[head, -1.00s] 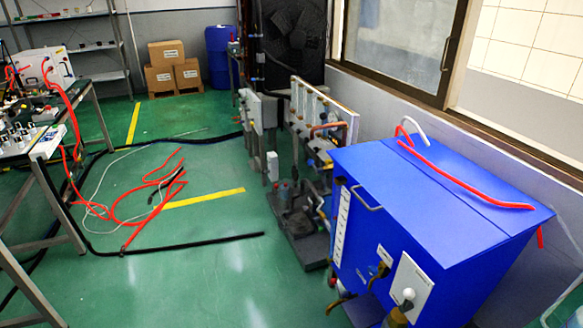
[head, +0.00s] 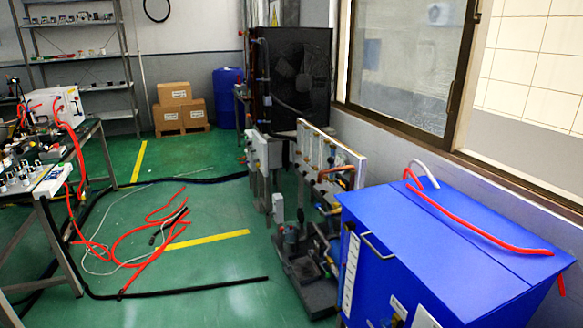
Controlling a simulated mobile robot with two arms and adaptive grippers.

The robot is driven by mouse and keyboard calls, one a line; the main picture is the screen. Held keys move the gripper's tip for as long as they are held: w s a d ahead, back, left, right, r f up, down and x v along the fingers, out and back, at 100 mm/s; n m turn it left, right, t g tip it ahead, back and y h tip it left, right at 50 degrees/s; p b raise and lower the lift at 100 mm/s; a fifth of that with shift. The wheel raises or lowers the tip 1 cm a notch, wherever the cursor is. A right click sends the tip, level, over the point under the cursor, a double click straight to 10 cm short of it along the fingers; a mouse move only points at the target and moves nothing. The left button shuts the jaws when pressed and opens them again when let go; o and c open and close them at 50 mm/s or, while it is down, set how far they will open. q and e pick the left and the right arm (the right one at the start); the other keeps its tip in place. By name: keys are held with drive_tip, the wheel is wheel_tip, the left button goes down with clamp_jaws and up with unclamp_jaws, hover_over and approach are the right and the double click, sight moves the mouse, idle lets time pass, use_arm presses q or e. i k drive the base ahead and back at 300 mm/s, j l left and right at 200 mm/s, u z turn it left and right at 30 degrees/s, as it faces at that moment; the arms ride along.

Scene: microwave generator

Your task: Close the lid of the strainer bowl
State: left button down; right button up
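I cannot make out a strainer bowl or its lid for certain in the head view. A pump-like assembly (head: 300,255) with pipes stands on a dark base on the floor, left of a blue cabinet (head: 450,235); its parts are too small to tell apart. Neither of my grippers is in view.
The blue cabinet fills the lower right, with a red hose (head: 470,232) on top. Red hoses (head: 140,240) and a black cable (head: 185,291) lie on the green floor. A bench (head: 60,180) stands at left. Cardboard boxes (head: 181,110) and a blue barrel (head: 228,98) are at the back.

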sight(300, 213)
drive_tip(key=i+j+u, duration=0.25)
drive_tip(key=i, duration=0.2)
drive_tip(key=i+j+u, duration=0.15)
drive_tip(key=i+u, duration=0.15)
drive_tip(key=i, duration=0.2)
drive_tip(key=i+u, duration=0.25)
drive_tip(key=i, duration=0.25)
drive_tip(key=i+z, duration=0.3)
drive_tip(key=i, duration=0.25)
drive_tip(key=i+j+z, duration=0.15)
drive_tip(key=i+z, duration=0.15)
drive_tip(key=i, duration=0.25)
drive_tip(key=i+j+z, duration=0.35)
drive_tip(key=i, duration=0.15)
drive_tip(key=l, duration=0.1)
